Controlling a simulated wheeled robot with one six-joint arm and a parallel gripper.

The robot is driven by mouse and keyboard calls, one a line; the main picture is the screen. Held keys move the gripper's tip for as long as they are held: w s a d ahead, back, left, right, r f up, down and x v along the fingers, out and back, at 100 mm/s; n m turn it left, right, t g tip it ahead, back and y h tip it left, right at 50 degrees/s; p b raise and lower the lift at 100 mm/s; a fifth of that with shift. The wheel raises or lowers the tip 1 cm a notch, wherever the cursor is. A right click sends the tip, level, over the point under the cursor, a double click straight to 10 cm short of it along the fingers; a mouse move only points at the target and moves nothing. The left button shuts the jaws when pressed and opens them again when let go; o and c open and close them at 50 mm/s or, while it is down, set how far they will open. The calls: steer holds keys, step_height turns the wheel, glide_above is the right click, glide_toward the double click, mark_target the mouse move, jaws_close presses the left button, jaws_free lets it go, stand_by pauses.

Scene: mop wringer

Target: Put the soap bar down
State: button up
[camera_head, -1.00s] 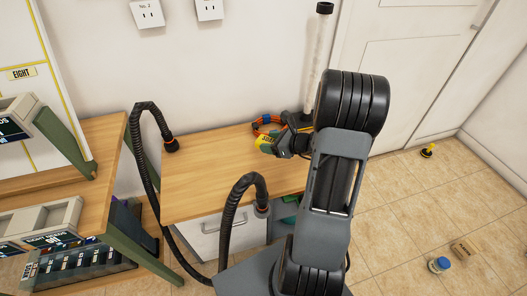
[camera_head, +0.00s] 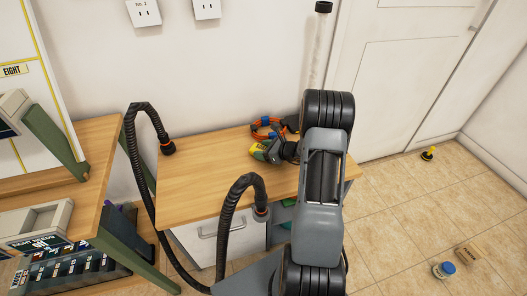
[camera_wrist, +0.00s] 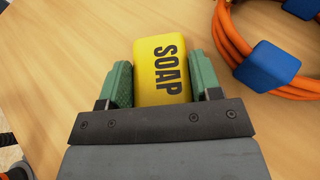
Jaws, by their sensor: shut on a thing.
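The soap bar (camera_wrist: 161,71) is a yellow block with "SOAP" in black letters. My gripper (camera_wrist: 161,82) is shut on it, with one green finger pad on each side in the wrist view. In the head view my gripper (camera_head: 267,151) and the yellow soap (camera_head: 256,149) are low over the wooden table (camera_head: 205,170), near its middle right. I cannot tell whether the soap touches the tabletop. The rest of the gripper is partly hidden by my arm.
An orange cable coil with blue ties (camera_head: 262,125) lies just behind the gripper, and shows at upper right in the wrist view (camera_wrist: 235,45). Black flexible hoses (camera_head: 235,200) stand at the table's left and front. The table's left part is clear.

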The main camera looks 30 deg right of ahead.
steer(key=o, duration=0.5)
steer(key=shift+f, duration=0.25)
steer(key=shift+o, duration=0.9)
steer(key=shift+r, duration=0.1)
